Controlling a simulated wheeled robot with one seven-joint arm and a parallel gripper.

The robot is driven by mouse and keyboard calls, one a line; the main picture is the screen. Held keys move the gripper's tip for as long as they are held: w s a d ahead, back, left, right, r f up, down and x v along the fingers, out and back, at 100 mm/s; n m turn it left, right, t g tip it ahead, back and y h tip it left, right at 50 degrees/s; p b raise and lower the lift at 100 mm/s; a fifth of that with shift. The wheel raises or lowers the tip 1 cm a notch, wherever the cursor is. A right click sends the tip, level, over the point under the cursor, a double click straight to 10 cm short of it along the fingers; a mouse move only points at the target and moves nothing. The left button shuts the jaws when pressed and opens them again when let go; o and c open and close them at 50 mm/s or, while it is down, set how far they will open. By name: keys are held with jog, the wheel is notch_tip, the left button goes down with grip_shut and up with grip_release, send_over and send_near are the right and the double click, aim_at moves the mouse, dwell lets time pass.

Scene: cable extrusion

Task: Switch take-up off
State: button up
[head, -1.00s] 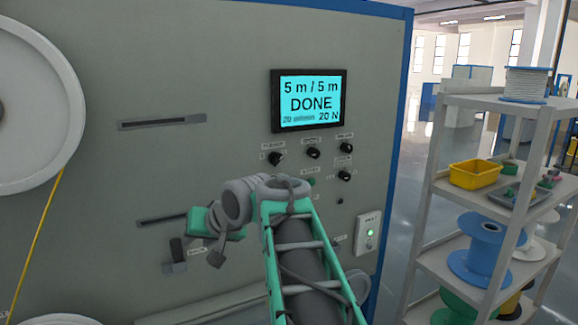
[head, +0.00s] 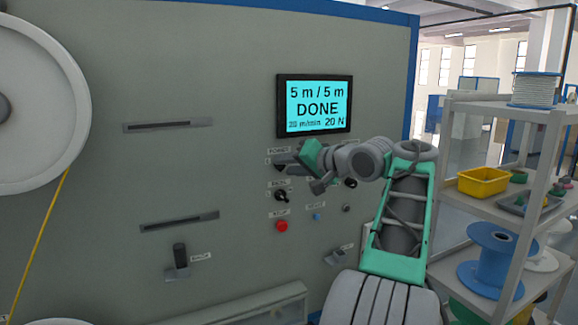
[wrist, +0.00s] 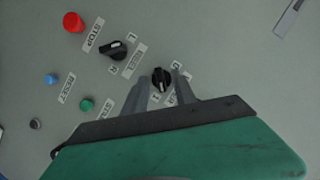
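My gripper (head: 288,160) is at the control panel, just below the screen, over the upper-left rotary switch (head: 279,167). In the wrist view, my open fingers (wrist: 160,74) stand either side of a black rotary switch (wrist: 161,79), with narrow gaps showing; contact is unclear. This switch has a pale pointer line, and its labels are partly hidden and too small to read. A second black switch (wrist: 113,49) sits beside it; in the head view it is below my gripper (head: 281,195). I cannot tell by label which one is take-up. The screen (head: 315,106) reads "5 m / 5 m DONE".
A red stop button (head: 281,226) and a blue reset button (head: 317,217) lie below the switches. A third switch (head: 351,183) is by my wrist. A black lever (head: 180,256) is lower left. A shelf rack (head: 470,208) with spools stands at right.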

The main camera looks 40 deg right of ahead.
jog(key=shift+c, duration=0.3)
grip_shut()
dwell(0.3)
